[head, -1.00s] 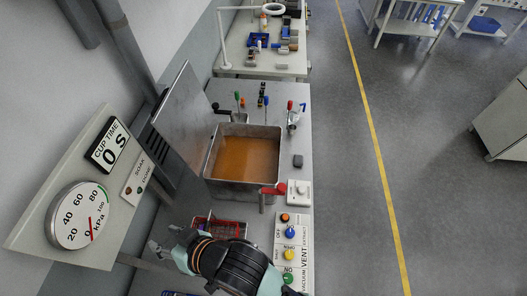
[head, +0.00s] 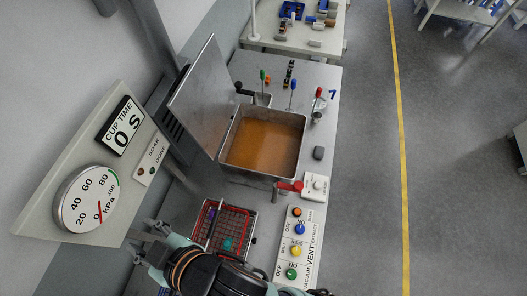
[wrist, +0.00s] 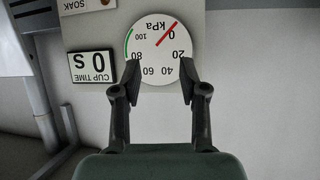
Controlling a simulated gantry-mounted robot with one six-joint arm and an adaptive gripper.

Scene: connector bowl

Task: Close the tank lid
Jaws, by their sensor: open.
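The tank (head: 229,158) is a square metal box filled with orange-brown liquid, in the middle of the head view. Its grey metal lid (head: 205,95) stands raised on the tank's left side, leaning back toward the wall, so the tank is open. A red handle (head: 290,186) sits at the tank's near right corner. My gripper (head: 150,240) is at the lower left of the head view, apart from the lid and in front of the gauge panel. In the wrist view my gripper (wrist: 158,84) has its fingers spread and nothing between them.
A pressure gauge (head: 88,197) and a "CUP TIME" display (head: 121,126) are on the slanted panel at left. A red wire basket (head: 225,225) stands on the bench nearer than the tank. A button panel (head: 295,245) lies to its right. Small tools stand behind the tank.

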